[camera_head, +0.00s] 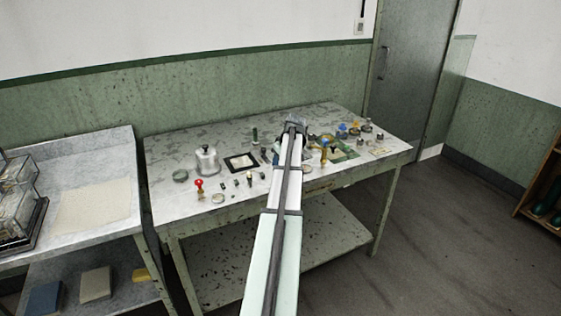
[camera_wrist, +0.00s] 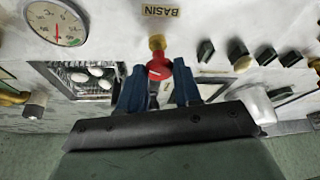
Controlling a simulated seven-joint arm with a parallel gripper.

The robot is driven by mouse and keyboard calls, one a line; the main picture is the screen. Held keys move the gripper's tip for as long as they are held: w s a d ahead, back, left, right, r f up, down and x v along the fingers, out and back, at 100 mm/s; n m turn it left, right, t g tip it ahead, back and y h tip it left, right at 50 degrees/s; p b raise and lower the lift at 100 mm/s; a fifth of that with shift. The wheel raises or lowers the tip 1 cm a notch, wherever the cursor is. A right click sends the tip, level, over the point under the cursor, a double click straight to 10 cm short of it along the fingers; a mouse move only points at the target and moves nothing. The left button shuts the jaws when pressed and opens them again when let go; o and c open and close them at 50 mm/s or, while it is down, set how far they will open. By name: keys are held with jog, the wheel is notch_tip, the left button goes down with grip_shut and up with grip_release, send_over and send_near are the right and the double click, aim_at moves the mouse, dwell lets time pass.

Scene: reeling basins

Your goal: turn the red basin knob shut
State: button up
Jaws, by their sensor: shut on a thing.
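The red basin knob (camera_wrist: 159,68) is round and sits on a brass stem in the wrist view, below an upside-down BASIN label (camera_wrist: 160,11). My gripper (camera_wrist: 159,78) has its two blue fingers on either side of the knob and is shut on it. The lower part of the knob is partly hidden between the fingers. Whether the knob stands open or shut cannot be told. In the head view my gripper (camera_head: 296,124) is over the far middle of the table, and my arm hides the knob there.
A round dial gauge (camera_wrist: 55,23) and a dark opening with white cocoons (camera_wrist: 97,72) lie left of the knob in the wrist view. Several dark switches (camera_wrist: 237,52) stand to its right. In the head view, small items crowd the worktable (camera_head: 172,150), including a red-topped piece (camera_head: 199,184).

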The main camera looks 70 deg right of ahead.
jog(key=m+g+h, duration=0.1)
jog(key=m, duration=0.5)
jog(key=shift+w+a+m+g+h, duration=0.2)
jog(key=shift+m+g+h, duration=0.1)
jog(key=shift+g+h, duration=0.1)
jog(key=m+g, duration=0.1)
jog(key=m, duration=0.2)
jog(key=m+g, duration=0.1)
jog(key=m, duration=0.1)
jog(key=shift+w+m, duration=0.2)
jog(key=shift+m, duration=0.2)
jog(key=o, duration=1)
jog(key=shift+o, duration=0.2)
jog(key=v, duration=1.3)
jog(key=shift+w+a+r, duration=0.15)
jog(key=shift+a+r, duration=0.1)
jog(key=shift+a, duration=0.25)
